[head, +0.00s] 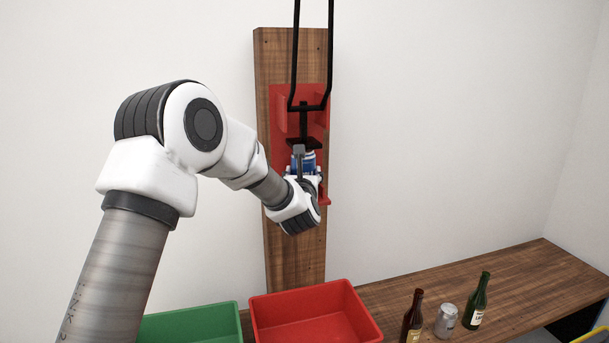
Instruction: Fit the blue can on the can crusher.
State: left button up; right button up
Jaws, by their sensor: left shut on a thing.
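The red can crusher (281,122) is mounted on an upright wooden board on the wall, with its black handle raised. The blue can (306,160) is upright inside the crusher's frame, under the dark press plate. My left gripper (304,174) is shut on the can from the front. My wrist and gripper hide the can's lower part, so I cannot tell whether its base touches the crusher's bottom. My right gripper is not in view.
A green bin (195,318) and a red bin (315,291) stand below the board. The counter's far right is clear.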

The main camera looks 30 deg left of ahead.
pick_arm(q)
jog(key=shift+f, duration=0.1)
jog(key=o, duration=1)
dwell(0.3)
jog(key=shift+s+d+b, duration=0.3)
jog(key=shift+d+b, duration=0.1)
jog(key=shift+b, duration=0.05)
jog(key=s+d+b, duration=0.3)
jog(key=d, duration=0.1)
jog(key=s+d+b, duration=0.3)
jog(key=s+d, duration=0.1)
jog(key=shift+s+d, duration=0.1)
jog(key=shift+d, duration=0.1)
dwell(0.7)
